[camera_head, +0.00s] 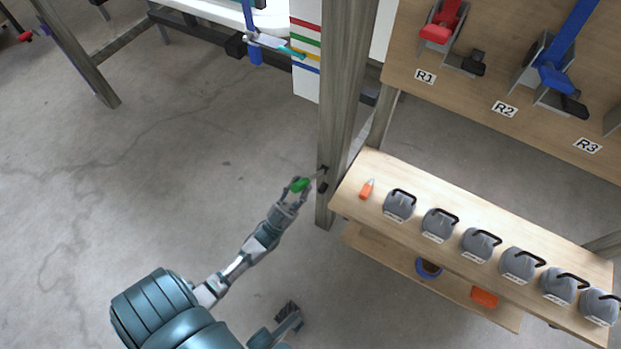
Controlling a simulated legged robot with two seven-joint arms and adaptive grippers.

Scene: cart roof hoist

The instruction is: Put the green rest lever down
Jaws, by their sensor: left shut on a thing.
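The green rest lever (300,185) sits beside the upright wooden post (338,110), near a small dark bracket (322,186) on the post's side. A thin bar runs from the green part toward the post. My left gripper (299,189) reaches up from below and is shut on the green lever, with its fingers around it. The lever's exact tilt is hard to tell at this size.
Right of the post, a wooden shelf (347,198) carries several grey weights and an orange-red item (367,189). Above it, a panel (480,105) holds red and blue levers marked R1, R2, R3. A striped board (306,50) stands behind the post. Left floor is clear.

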